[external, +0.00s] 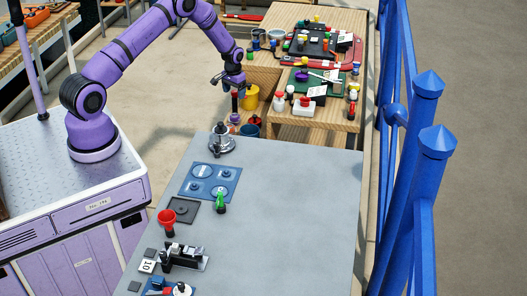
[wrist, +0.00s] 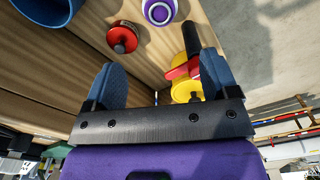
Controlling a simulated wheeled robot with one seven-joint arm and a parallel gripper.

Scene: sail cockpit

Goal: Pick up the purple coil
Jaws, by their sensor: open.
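A round purple coil with white rings (wrist: 159,11) is at the top edge of the wrist view, partly cut off by the frame. It lies on a wooden surface, beyond my fingertips and apart from them. My gripper (wrist: 160,68) is open, with its two blue fingers spread and nothing between them. In the external view my gripper (external: 232,84) hangs over the left side of the wooden bench. A small purple piece (external: 235,117) shows below it there; I cannot tell whether it is the same coil.
A red and black round piece (wrist: 122,39) lies near the coil. A yellow and red piece with a black handle (wrist: 184,68) is by the right finger. A blue bucket (wrist: 44,10) is at upper left. The grey table (external: 290,215) has a clear right side. Blue railing (external: 425,130) stands right.

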